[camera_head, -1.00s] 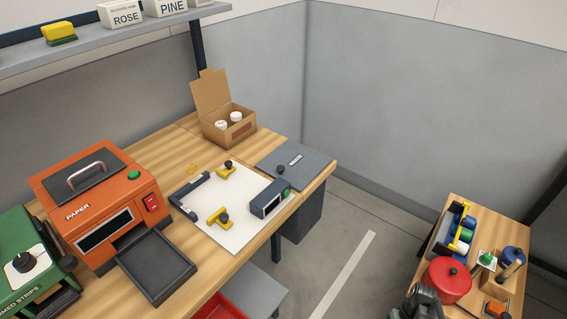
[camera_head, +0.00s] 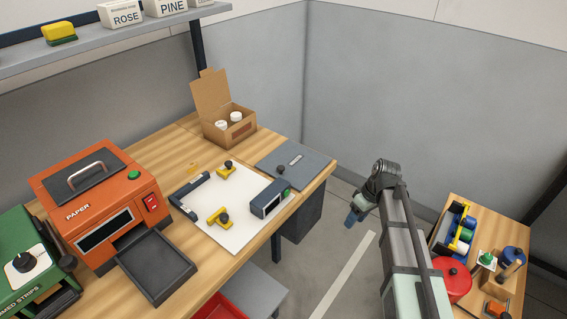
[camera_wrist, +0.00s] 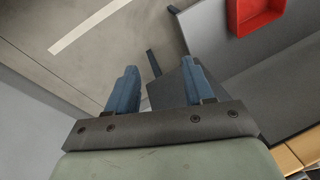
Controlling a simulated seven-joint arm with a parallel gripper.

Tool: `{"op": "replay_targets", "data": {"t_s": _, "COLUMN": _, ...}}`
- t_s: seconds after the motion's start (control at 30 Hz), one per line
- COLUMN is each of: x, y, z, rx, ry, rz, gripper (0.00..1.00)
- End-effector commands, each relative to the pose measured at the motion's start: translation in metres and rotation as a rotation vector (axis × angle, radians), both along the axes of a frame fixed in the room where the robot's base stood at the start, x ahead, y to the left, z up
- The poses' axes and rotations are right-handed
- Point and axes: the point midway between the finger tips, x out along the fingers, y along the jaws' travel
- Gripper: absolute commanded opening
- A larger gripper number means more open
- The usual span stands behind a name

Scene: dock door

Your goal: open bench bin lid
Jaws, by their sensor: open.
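The bench bin lid (camera_head: 298,157) is a flat grey panel at the right end of the wooden bench, with a dark round knob and a small label. It lies flat and looks closed. A dark bin (camera_head: 303,222) hangs below the bench end under it. My gripper (camera_head: 353,217) is to the right of the bench end, over the floor and apart from the lid. In the wrist view my gripper (camera_wrist: 163,75) shows two blue fingers spread, with nothing held. The lid's knob cannot be made out in the wrist view.
A navy device (camera_head: 270,199) and a white board (camera_head: 235,230) with yellow clamps lie just left of the lid. An open cardboard box (camera_head: 228,130) stands behind it. A red tray (camera_wrist: 257,12) lies low by the bench. A second table (camera_head: 483,212) stands at right.

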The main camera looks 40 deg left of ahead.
Motion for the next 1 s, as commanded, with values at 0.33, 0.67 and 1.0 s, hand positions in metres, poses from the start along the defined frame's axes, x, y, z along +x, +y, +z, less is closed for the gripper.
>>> {"op": "replay_targets", "data": {"t_s": 0.33, "x": -0.007, "y": 0.101, "z": 0.133, "rx": 0.133, "ry": -0.103, "rz": 0.285, "gripper": 0.52}}
{"op": "replay_targets", "data": {"t_s": 0.67, "x": -0.041, "y": 0.169, "z": 0.249, "rx": 0.241, "ry": -0.188, "rz": 0.529, "gripper": 0.52}}
{"op": "replay_targets", "data": {"t_s": 1.0, "x": -0.060, "y": 0.189, "z": 0.287, "rx": 0.279, "ry": -0.217, "rz": 0.620, "gripper": 0.52}}
